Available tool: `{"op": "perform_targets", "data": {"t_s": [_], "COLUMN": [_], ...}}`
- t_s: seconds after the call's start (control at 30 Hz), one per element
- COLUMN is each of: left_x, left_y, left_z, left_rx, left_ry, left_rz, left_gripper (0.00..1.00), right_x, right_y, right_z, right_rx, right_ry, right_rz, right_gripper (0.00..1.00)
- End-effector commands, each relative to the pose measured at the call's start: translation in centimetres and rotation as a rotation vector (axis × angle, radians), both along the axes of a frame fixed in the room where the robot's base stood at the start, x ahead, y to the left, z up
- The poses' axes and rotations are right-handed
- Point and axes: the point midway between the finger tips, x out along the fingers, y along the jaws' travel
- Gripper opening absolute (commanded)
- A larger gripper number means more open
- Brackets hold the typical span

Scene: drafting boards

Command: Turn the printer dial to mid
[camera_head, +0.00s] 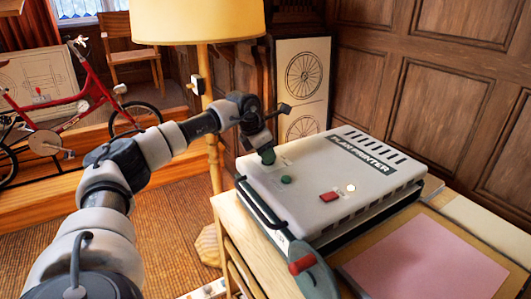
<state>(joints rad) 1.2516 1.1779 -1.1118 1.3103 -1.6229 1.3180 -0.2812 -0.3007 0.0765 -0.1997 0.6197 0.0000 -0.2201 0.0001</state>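The printer (300,205) is a pale grey box labelled "PLANPRINTER" on a wooden table. A dark round knob (267,157), which looks like the dial, sits at the back left of its top. Its pointer and marks are too small to read. My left gripper (265,143) is dark and hangs right above this knob, close to or touching it. I cannot tell whether its fingers are around the knob. A green button (286,180) and a red switch (329,197) are nearer the front, with a small lit lamp (351,188).
A black bar handle (262,206) runs along the printer's left edge. Pink paper (425,262) lies on the right. A floor lamp (208,110) stands behind my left arm, with a red bicycle (75,105) farther left.

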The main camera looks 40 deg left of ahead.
Motion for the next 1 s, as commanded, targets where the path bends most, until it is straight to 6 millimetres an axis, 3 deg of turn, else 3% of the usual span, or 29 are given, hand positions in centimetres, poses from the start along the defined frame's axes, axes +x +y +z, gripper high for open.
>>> {"op": "perform_targets", "data": {"t_s": [0.47,1.0], "left_x": [0.0,0.0], "left_y": [-0.1,-0.4], "left_z": [0.2,0.2], "left_rx": [0.0,0.0], "left_ry": [0.001,-0.003], "left_rz": [0.102,0.557], "left_gripper": [0.07,0.07], "right_x": [0.1,0.1], "right_y": [0.0,-0.4], "right_z": [0.9,2.6], "right_rx": [0.0,-0.005], "right_ry": [-0.002,-0.002], "right_rz": [0.001,0.003], "right_gripper": [0.43,0.43]}}
